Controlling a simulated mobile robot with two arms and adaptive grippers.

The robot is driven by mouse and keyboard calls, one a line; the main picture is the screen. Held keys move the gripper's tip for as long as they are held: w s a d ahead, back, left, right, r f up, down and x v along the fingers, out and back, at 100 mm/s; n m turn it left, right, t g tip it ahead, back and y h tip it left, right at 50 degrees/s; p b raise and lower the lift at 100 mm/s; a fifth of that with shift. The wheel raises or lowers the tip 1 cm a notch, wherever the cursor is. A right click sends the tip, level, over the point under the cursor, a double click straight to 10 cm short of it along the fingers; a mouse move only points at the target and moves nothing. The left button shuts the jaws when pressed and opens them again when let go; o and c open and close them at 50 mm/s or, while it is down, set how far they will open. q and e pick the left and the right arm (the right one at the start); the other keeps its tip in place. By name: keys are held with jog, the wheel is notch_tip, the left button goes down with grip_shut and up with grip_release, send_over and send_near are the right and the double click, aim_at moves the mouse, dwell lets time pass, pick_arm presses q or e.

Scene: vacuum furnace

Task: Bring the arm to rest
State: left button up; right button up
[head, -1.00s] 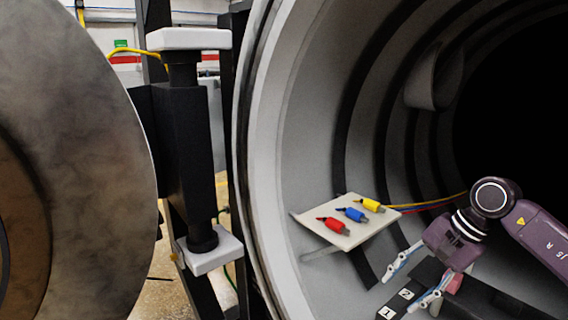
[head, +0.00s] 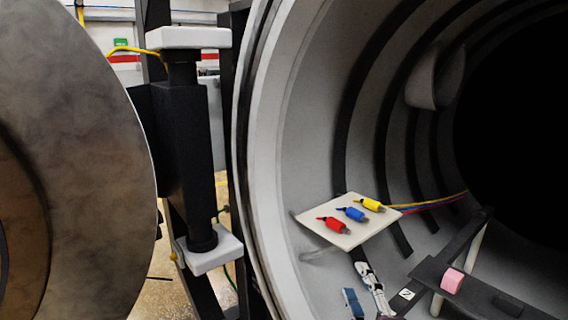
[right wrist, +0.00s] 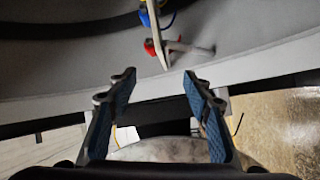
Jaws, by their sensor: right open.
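My right gripper (head: 363,287) shows at the bottom edge of the head view, below the white plate, with two fingers apart. It is open and empty. In the right wrist view its two blue-padded fingers (right wrist: 155,82) stand wide apart with nothing between them. Most of the right arm is out of the head view. My left gripper is not in view.
The white plate (head: 368,236) carries red (head: 336,225), blue (head: 353,214) and yellow (head: 371,205) connectors.

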jog(key=s+d+f+m+g+h, duration=0.4)
jog(key=s+f+m, duration=0.3)
jog(key=f, duration=0.5)
jog(key=s+f+m+g+y, duration=0.1)
jog(key=s+f+m+g, duration=0.5)
jog(key=s, duration=0.6)
jog(key=s+f+m+g+y, duration=0.1)
jog(key=s+f+g, duration=0.4)
jog(key=s+f, duration=0.7)
jog(key=f, duration=1.1)
jog(key=s+f, duration=0.2)
jog(key=f, duration=1.1)
jog(key=s+d+f+g, duration=0.1)
jog(key=s+d+f, duration=0.1)
jog(key=s+f, duration=0.5)
jog(key=s+d+f+g, duration=0.1)
jog(key=s+f, duration=0.6)
jog(key=s, duration=0.3)
jog(key=shift+d+f+h, duration=0.2)
jog(key=shift+d+h, duration=0.1)
jog(key=shift+d, duration=0.1)
